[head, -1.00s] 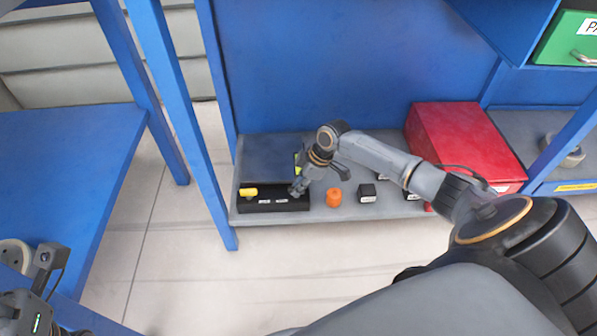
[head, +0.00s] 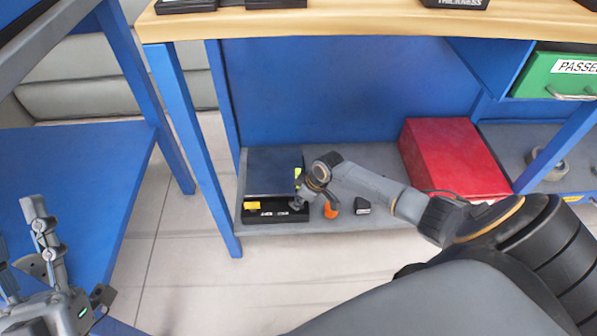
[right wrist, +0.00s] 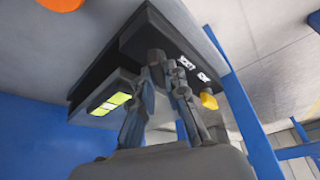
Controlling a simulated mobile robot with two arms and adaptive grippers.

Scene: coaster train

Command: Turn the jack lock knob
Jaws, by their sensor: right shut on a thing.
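The black jack panel (head: 262,216) with white labels lies on the low grey shelf; it also shows in the right wrist view (right wrist: 190,50). A yellow part (head: 251,206) sits on its left end, also in the right wrist view (right wrist: 208,101). My right gripper (head: 297,203) is at the panel's right end. In the right wrist view its fingers are shut on a small dark knob (right wrist: 157,56), which seems to be the jack lock knob. The fingers partly hide it. My left gripper (head: 22,225) is raised at the lower left, fingers apart and empty.
An orange piece (head: 331,210) and a black block (head: 362,206) lie right of my right gripper. A large red box (head: 455,160) stands farther right. A wooden tabletop (head: 350,24) overhangs the shelf, with blue posts (head: 193,150) at the left.

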